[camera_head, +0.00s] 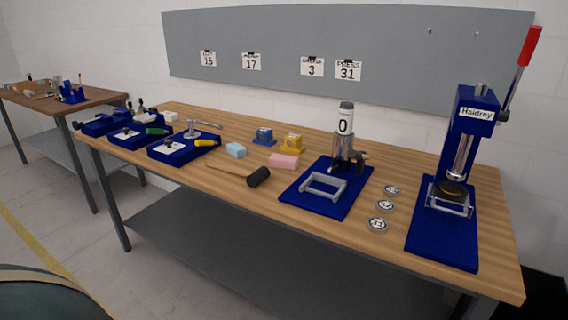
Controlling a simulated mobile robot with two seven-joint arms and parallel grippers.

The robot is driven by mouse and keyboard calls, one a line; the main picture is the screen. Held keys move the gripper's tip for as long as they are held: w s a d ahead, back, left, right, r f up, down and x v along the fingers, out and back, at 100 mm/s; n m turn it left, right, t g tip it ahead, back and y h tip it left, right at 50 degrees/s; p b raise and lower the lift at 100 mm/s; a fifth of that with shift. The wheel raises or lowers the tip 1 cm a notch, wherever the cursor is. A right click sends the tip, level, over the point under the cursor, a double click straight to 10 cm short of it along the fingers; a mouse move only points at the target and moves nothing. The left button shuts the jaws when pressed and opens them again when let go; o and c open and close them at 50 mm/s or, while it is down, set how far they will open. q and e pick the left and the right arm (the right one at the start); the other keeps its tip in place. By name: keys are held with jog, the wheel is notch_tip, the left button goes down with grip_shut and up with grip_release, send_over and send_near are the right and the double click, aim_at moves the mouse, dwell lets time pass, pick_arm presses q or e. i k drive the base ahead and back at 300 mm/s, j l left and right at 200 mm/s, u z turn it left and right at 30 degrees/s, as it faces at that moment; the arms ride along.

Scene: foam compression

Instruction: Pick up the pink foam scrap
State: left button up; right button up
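The pink foam scrap (284,161) is a small block lying flat on the wooden workbench (400,263), near its middle. It lies right of a light blue foam block (236,150) and just left of a blue base plate. A black mallet head lies close in front of it. Nothing covers the pink scrap. Neither of my grippers is in the view.
A mallet (258,177) lies in front of the scrap. A blue-based gauge stand (345,160) is to its right, then round discs (385,205) and a tall blue press (462,150). Blue and yellow pieces (292,142) stand behind. Blue fixtures (183,150) fill the left end.

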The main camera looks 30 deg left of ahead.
aim_at(291, 162)
jog(key=i+j+z, duration=0.15)
jog(key=j+z, duration=0.2)
jog(key=j, duration=0.6)
jog(key=j+z, duration=0.35)
jog(key=j, duration=0.55)
